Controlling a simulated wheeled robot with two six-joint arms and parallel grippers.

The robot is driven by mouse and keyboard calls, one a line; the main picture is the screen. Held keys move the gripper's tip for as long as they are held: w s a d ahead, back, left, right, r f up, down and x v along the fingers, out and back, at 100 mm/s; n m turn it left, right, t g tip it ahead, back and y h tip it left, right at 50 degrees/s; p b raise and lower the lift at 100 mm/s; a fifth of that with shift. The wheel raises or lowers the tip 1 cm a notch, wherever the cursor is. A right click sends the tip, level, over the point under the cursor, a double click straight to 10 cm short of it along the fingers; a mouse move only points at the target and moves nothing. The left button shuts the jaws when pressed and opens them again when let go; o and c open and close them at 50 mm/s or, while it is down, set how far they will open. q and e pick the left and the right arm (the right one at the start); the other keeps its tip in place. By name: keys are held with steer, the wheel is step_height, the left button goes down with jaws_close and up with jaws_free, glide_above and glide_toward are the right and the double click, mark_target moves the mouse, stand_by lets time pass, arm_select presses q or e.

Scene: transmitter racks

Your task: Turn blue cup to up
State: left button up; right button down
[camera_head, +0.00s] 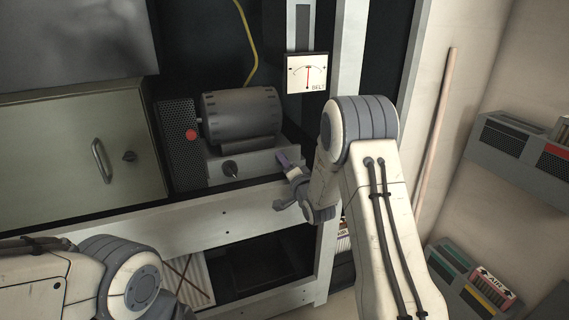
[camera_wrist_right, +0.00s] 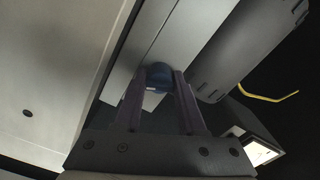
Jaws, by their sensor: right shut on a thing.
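The blue cup (camera_wrist_right: 158,73) shows in the right wrist view as a small dark blue rounded piece with a paler lower part, between my right fingertips. My right gripper (camera_head: 284,178) is at the right end of the grey motor unit's base, just above the white rack beam. It is shut on the blue cup, and its purple fingers flank the cup in the wrist view. In the head view I cannot make out the cup at the gripper. Which way the cup faces is not clear. My left arm shows at the lower left, but its gripper is out of view.
A dark grey motor (camera_head: 241,115) sits on a shelf, with a black knob (camera_head: 230,168) on its base and a red button (camera_head: 191,134) beside it. A dial gauge (camera_head: 307,73) hangs above right. A handled metal panel (camera_head: 75,160) is at left. The rack beam (camera_head: 190,222) runs below.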

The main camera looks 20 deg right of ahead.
steer(key=n+b, duration=0.2)
steer(key=n, duration=0.2)
steer(key=shift+f+b, duration=0.2)
steer(key=shift+b, duration=0.2)
steer(key=n+b, duration=0.2)
steer(key=n, duration=0.1)
steer(key=shift+n, duration=0.4)
steer(key=n+b, duration=0.3)
steer(key=n, duration=0.1)
steer(key=shift+d+n, duration=0.1)
steer(key=shift+n, duration=0.2)
steer(key=n+b, duration=0.3)
steer(key=shift+n, duration=0.3)
steer(key=n+b, duration=0.5)
steer(key=n, duration=0.1)
steer(key=n+b, duration=0.5)
steer(key=shift+n, duration=0.3)
steer(key=shift+r+n+b, duration=0.15)
steer(key=shift+n+b, duration=1.35)
steer(key=shift+b, duration=0.1)
